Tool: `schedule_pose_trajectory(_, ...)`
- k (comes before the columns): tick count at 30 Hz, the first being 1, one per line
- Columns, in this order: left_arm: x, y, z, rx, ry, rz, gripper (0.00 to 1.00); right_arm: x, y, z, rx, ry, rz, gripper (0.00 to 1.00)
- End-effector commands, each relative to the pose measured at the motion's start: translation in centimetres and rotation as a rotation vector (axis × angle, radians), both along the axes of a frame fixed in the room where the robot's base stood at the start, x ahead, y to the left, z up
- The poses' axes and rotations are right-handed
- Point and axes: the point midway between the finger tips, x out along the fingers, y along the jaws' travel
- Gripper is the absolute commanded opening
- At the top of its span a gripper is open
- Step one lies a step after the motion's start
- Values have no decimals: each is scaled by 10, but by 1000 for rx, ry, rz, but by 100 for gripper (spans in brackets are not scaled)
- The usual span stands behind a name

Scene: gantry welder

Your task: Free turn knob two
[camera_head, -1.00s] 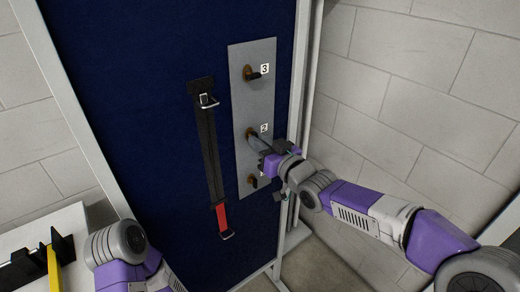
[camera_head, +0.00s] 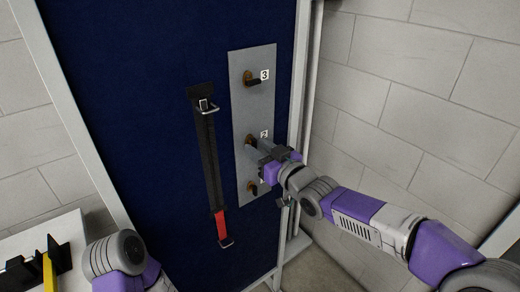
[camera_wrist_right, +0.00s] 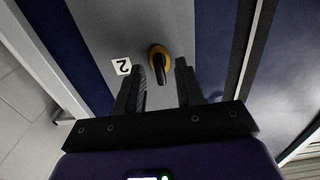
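Knob two (camera_head: 250,140) is the middle of three dark knobs with brown-orange bases on a grey upright plate (camera_head: 252,108). Its label "2" (camera_wrist_right: 122,66) shows beside it in the wrist view. There the knob (camera_wrist_right: 159,56) has a yellow-orange base ring and a black handle pointing toward my gripper and slightly right. My right gripper (camera_wrist_right: 161,65) is open, its fingers on either side of the handle with visible gaps. In the head view my right gripper (camera_head: 257,147) partly covers the knob. My left gripper is out of view; only its arm shows at lower left.
Knob three (camera_head: 252,77) is above and another knob (camera_head: 252,187) below, close to my right gripper. A black strap with a red end (camera_head: 212,155) hangs left of the plate on the blue panel (camera_head: 150,110). A yellow-and-black item (camera_head: 48,272) lies on a white surface at lower left.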

Motion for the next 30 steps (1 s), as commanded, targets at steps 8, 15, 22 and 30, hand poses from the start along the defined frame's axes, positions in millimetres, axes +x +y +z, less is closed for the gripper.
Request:
schedule_pose_trajectory(8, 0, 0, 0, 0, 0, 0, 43, -1, -1, 0, 2, 1, -1, 37)
schedule_pose_trajectory(15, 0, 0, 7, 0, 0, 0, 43, -25, -20, 1, -2, 1, -4, 37)
schedule_pose_trajectory(22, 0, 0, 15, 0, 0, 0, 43, -52, -39, 2, 0, 0, -3, 37)
schedule_pose_trajectory(30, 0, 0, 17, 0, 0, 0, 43, -62, -45, 0, 1, 1, 0, 37)
